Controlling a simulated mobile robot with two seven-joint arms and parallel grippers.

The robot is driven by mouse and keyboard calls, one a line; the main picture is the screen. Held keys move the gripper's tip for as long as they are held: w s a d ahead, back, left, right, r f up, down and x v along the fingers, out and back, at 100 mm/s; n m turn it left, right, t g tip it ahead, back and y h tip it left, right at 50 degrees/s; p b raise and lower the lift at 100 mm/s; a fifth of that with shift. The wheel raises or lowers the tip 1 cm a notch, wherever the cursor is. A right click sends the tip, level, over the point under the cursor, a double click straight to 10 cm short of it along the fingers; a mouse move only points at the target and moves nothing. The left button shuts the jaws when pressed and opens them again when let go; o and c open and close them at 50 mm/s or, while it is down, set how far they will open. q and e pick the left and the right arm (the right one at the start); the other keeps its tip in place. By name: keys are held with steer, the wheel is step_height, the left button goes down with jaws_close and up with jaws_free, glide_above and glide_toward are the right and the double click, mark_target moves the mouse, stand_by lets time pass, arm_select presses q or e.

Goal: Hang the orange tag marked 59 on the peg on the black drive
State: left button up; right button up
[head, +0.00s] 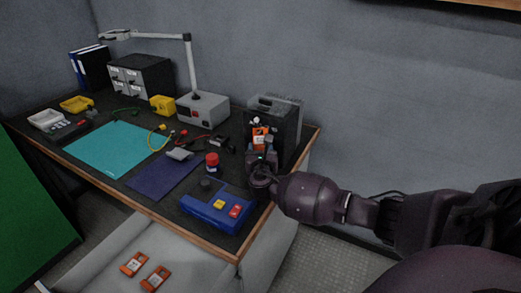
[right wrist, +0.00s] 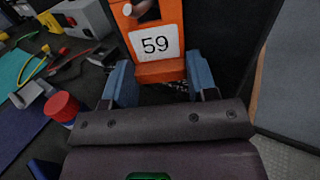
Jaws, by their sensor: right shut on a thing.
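The orange tag marked 59 (head: 260,138) is upright against the front of the black drive (head: 285,130). In the right wrist view the tag (right wrist: 157,68) shows its white label, and its lower end is between the two blue fingers. My right gripper (head: 261,156) is shut on the tag, and its fingers show in the right wrist view (right wrist: 157,82). A pale round peg end (head: 256,121) shows at the top of the tag. The tag's hole is cut by the frame's upper edge in the right wrist view; I cannot tell whether the peg passes through it. My left gripper is out of view.
A red-capped jar (head: 212,163) and a blue box with buttons (head: 218,208) stand left of my right gripper. Two other orange tags (head: 134,263) (head: 156,278) lie on a pale surface below the bench. A grey lamp base (head: 203,109) stands left of the drive.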

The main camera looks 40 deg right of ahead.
steer(key=o, duration=1.1)
steer(key=shift+c, duration=0.2)
steer(key=shift+d, duration=0.1)
